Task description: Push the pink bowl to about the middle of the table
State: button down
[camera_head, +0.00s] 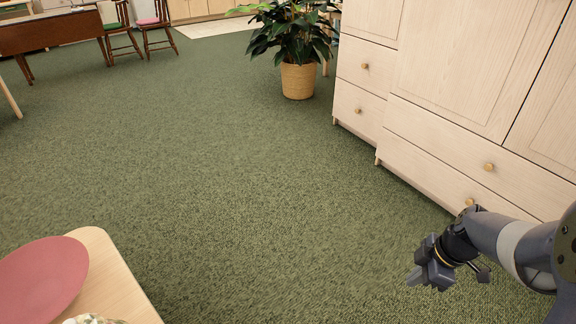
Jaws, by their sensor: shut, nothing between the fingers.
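The pink bowl (40,280) sits on the light wooden table (108,275) at the lower left. The picture's left edge cuts off part of the bowl, and only one rounded corner of the table shows. The bowl is close to the table's visible far edge. My gripper (415,280) is at the lower right, over the carpet, well apart from the table and bowl. It points left, and it is shut and empty.
A patterned item (92,319) shows at the bottom edge beside the bowl. Pale wooden cabinets (440,140) stand close to my arm on the right. A potted plant (298,80) stands at the back. Green carpet (220,170) between table and cabinets is clear. A brown table (50,35) and chairs (155,22) are far left.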

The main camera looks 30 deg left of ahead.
aim_at(41, 278)
jog(key=i+j+u, duration=0.15)
jog(key=i+u, duration=0.9)
jog(key=u, duration=0.2)
jog(key=i+l+u, duration=0.2)
jog(key=i+u, duration=0.2)
jog(key=i+j+u, duration=0.15)
jog(key=u, duration=0.25)
jog(key=i+u, duration=0.35)
jog(key=i+j+u, duration=0.1)
jog(key=u, duration=0.3)
jog(key=i+l+u, duration=0.1)
jog(key=i+u, duration=0.25)
jog(key=i+j, duration=0.3)
jog(key=i, duration=0.15)
jog(key=i+j+u, duration=0.15)
jog(key=i+j, duration=0.2)
jog(key=i, duration=0.05)
